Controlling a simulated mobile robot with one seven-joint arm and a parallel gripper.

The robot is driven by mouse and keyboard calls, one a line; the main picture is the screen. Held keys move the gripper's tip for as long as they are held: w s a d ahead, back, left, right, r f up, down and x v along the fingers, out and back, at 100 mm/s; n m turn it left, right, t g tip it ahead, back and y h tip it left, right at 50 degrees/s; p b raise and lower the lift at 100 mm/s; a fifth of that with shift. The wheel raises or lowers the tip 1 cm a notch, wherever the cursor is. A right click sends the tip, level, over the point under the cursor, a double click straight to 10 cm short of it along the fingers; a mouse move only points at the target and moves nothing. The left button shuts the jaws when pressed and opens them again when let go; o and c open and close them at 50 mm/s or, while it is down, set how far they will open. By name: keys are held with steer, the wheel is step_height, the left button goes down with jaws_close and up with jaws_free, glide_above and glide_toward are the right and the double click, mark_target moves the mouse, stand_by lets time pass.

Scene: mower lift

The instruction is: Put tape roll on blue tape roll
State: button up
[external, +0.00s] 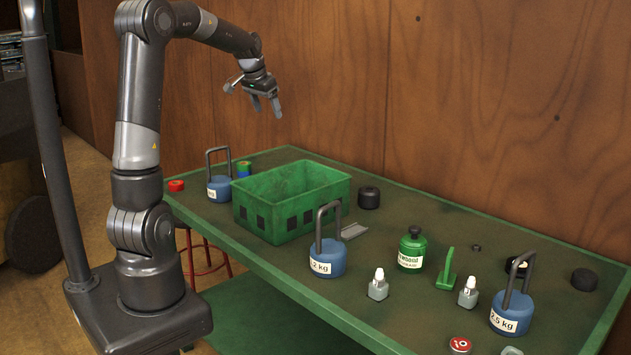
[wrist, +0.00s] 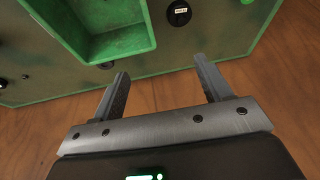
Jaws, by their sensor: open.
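A red tape roll (external: 176,186) lies at the left end of the green table. A small stack (external: 244,169) stands by the basket's back left corner, with green on top and blue below; it looks like a green roll resting on a blue tape roll, but it is small and partly hidden by a weight's handle. My gripper (external: 266,109) is open and empty, high above the back edge of the table near the wooden wall. Its two fingers also show in the wrist view (wrist: 162,68), apart with nothing between them. No tape roll is clearly identifiable in the wrist view.
A green basket (external: 262,222) stands right of the stack. A blue weight (external: 219,189) with a tall handle stands between the red roll and the basket. A black cylinder (external: 368,198) is right of the basket. More weights and small items fill the right side.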

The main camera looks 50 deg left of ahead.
steer(key=s+d+r, duration=0.3)
steer(key=s+d, duration=1)
steer(key=d, duration=0.2)
steer(key=s+d+f, duration=0.2)
steer(key=s+d, duration=0.1)
steer(key=s, duration=0.4)
steer(key=s+d+f+m+t+h, duration=0.1)
steer(key=s+d+f, duration=0.1)
steer(key=s+d, duration=0.2)
steer(key=shift+s, duration=1.65)
steer(key=shift+f, duration=0.1)
